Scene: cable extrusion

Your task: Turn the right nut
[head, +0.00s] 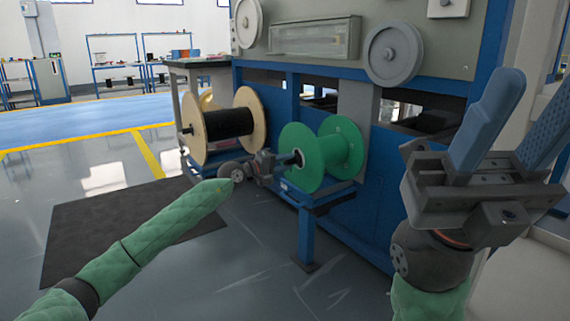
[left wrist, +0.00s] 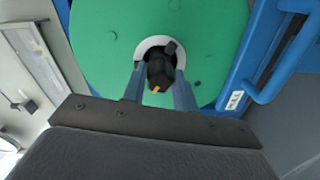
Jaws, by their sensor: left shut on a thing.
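The green spool (head: 340,152) sits on the blue stand of the machine; its round face fills much of the left wrist view (left wrist: 110,45). The right nut (left wrist: 160,70), dark with a small orange mark, stands at the spool's white centre hub. My left gripper (head: 291,159) reaches to the spool's centre, and its two fingers (left wrist: 158,88) are shut on the nut, one on each side.
A second spool with black cable (head: 228,124) and pale wooden flanges stands left of the green one. The blue machine frame (head: 270,93) rises behind both. A dark mat (head: 110,225) lies on the open floor at left.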

